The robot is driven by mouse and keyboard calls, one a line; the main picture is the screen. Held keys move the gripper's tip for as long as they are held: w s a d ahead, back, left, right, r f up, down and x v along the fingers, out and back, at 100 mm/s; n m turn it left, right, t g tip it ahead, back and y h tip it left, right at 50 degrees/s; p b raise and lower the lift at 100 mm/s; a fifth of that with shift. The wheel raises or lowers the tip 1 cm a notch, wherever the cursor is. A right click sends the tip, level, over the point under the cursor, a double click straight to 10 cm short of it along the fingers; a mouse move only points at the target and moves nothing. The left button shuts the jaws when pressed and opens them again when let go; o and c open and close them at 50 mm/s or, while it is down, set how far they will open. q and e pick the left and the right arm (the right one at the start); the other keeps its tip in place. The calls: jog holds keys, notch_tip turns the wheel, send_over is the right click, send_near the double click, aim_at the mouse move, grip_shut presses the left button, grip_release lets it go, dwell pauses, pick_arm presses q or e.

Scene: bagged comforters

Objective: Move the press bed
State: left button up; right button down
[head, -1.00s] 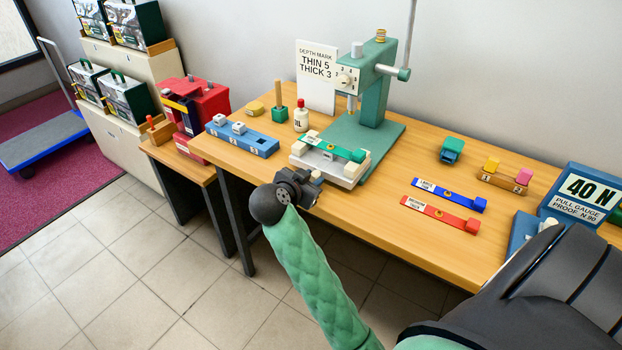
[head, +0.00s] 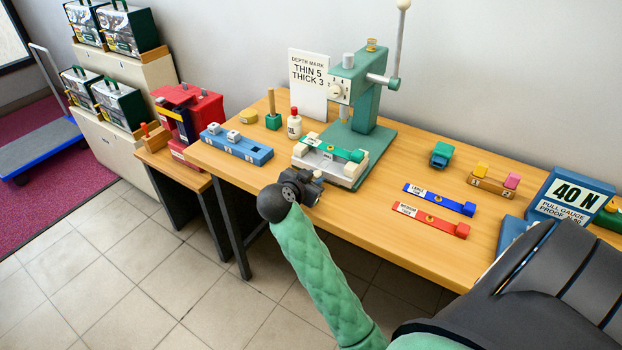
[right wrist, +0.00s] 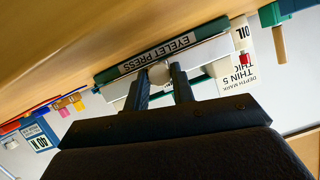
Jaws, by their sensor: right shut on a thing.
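The press bed (head: 346,176) is a white, low block at the front of the green eyelet press (head: 366,95). A green strip (head: 334,147) with a small label lies across its top. My right gripper (head: 316,184) is at the bed's near side. In the right wrist view the gripper (right wrist: 160,78) is shut on a round pale knob (right wrist: 159,72) below the "EYELET PRESS" label. The bed's far end is partly hidden by the green strip. My left gripper is not in view.
A blue numbered block (head: 236,148) and an oil bottle (head: 294,125) stand left of the bed. Blue (head: 440,199) and red (head: 431,219) strips lie right. A "THIN 5 THICK 3" sign (head: 308,84) stands behind. The wood between bed and strips is clear.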

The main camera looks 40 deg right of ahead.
jog(key=c, duration=1.2)
grip_release()
jog(key=shift+o, duration=0.2)
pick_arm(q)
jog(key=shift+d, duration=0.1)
pick_arm(e)
jog(key=shift+s+a+r, duration=0.15)
jog(key=shift+s+a, duration=0.1)
jog(key=shift+a, duration=0.15)
jog(key=b+v, duration=0.1)
jog(key=v, duration=0.5)
jog(key=shift+s+a+r, duration=0.15)
jog(key=shift+a+r, duration=0.05)
jog(key=shift+a, duration=0.1)
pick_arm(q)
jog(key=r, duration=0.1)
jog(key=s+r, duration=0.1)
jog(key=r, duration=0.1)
